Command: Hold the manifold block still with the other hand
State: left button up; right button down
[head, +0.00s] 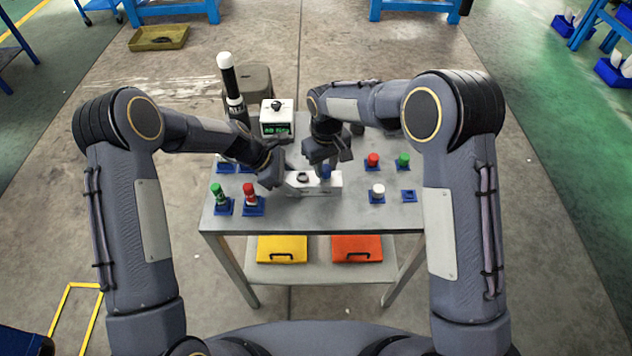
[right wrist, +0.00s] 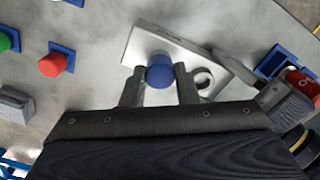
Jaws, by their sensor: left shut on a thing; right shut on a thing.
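The manifold block (head: 333,183) is a pale, flat-sided block lying near the middle of the table. My left gripper (head: 281,178) is shut on its left end. My right gripper (head: 325,168) is above the block's right part, shut on a blue-capped piece (head: 325,172). In the right wrist view the blue-capped piece (right wrist: 160,74) sits between the two fingers, over the manifold block (right wrist: 182,50). A round dark opening (right wrist: 203,78) shows on the block beside it. The fingers hide the lower part of the piece, so I cannot tell how deep it sits.
Green (head: 217,190), red (head: 249,193) and white (head: 377,190) capped pieces stand in blue holders around the block. One blue holder (head: 408,196) at the right is empty. Behind are a box with a green display (head: 277,120) and a tall black, white-topped cylinder (head: 231,85).

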jog(key=n, duration=0.4)
jog(key=shift+n, duration=0.6)
jog(key=n, duration=0.3)
jog(key=shift+r, duration=0.1)
jog(key=shift+n, duration=1.1)
jog(key=shift+n, duration=1.2)
jog(key=n, duration=0.2)
jog(key=shift+n, duration=0.4)
